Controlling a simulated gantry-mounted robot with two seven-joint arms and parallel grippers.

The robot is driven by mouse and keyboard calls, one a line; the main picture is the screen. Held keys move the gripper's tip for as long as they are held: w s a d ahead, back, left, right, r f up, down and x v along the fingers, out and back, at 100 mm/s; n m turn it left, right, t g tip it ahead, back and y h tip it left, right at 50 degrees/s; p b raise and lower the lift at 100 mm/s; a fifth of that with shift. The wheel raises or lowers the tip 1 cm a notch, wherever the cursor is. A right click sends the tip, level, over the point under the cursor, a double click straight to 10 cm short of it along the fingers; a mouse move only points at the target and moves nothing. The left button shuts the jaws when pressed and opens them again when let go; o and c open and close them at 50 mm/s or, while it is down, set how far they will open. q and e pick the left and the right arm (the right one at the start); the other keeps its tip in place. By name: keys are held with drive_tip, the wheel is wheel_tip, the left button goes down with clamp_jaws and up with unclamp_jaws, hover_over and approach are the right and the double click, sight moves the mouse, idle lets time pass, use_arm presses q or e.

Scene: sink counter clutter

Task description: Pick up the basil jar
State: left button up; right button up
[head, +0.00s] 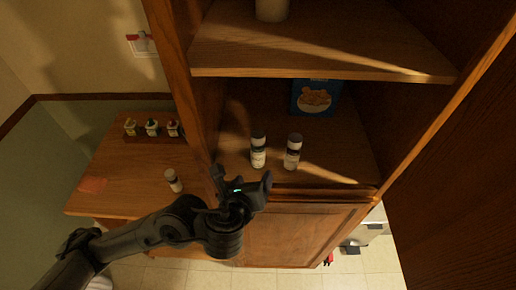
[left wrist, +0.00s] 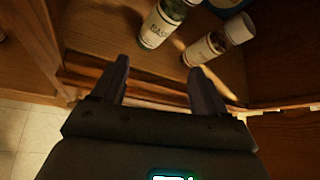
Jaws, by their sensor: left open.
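My left gripper (head: 242,178) is in front of the shelf edge, just short of the jar. In the left wrist view its two fingers (left wrist: 161,68) are spread and empty, with the basil jar beyond the gap. My right gripper is not in view.
A second jar (head: 293,154) stands close to the right of the basil jar. A blue box (head: 316,98) is at the shelf's back. An upper shelf (head: 310,50) overhangs. On the side counter (head: 125,180) are another jar (head: 173,180) and several small containers (head: 152,127).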

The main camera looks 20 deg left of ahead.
sight(254, 151)
use_arm(q)
drive_tip(key=w+a+m, duration=0.1)
drive_tip(key=w, duration=0.1)
drive_tip(key=w+a+r+m+t+b, duration=0.1)
drive_tip(key=w+m, duration=0.1)
drive_tip(key=w+m+y+b, duration=0.1)
drive_tip(key=w, duration=0.2)
drive_tip(key=shift+a+r, duration=0.25)
drive_tip(key=shift+a, duration=0.15)
drive_tip(key=shift+d+b+x, duration=0.15)
drive_tip(key=shift+b+x, duration=0.3)
drive_tip(key=shift+x, duration=0.8)
drive_tip(key=shift+d+b+x, duration=0.2)
drive_tip(key=shift+b+x, duration=0.25)
drive_tip(key=shift+x, duration=0.75)
drive_tip(key=shift+w+a+f, duration=0.1)
drive_tip(key=shift+w, duration=0.45)
drive_tip(key=shift+c, duration=0.3)
drive_tip(key=c, duration=1)
drive_tip(key=shift+c, duration=0.4)
